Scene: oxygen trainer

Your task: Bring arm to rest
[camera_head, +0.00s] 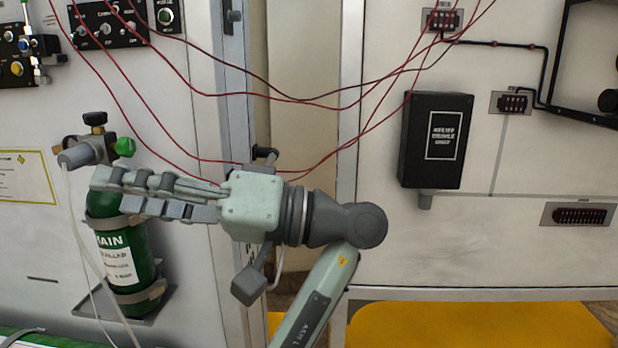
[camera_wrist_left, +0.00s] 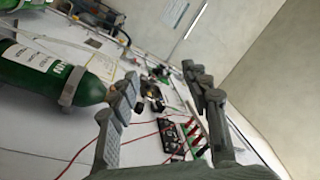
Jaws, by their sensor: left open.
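My left gripper (camera_head: 118,192) reaches in from the lower middle of the head view, with its fingers pointing left. In the wrist view the two fingers (camera_wrist_left: 165,88) stand apart with nothing between them. In the head view the fingers overlap the upper part of a green oxygen cylinder (camera_head: 120,265) mounted on the left panel. I cannot tell whether they touch it. The cylinder also shows in the left wrist view (camera_wrist_left: 40,75). The green knob (camera_head: 125,147) and the grey valve body (camera_head: 85,152) show just above the fingers. My right gripper is not in view.
Red cables (camera_head: 300,100) hang in loops behind and above my wrist. A black box (camera_head: 436,140) is fixed to the right panel. Control panels (camera_head: 108,22) sit at the upper left. A yellow surface (camera_head: 480,325) lies at the lower right. The space in front of the right panel looks clear.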

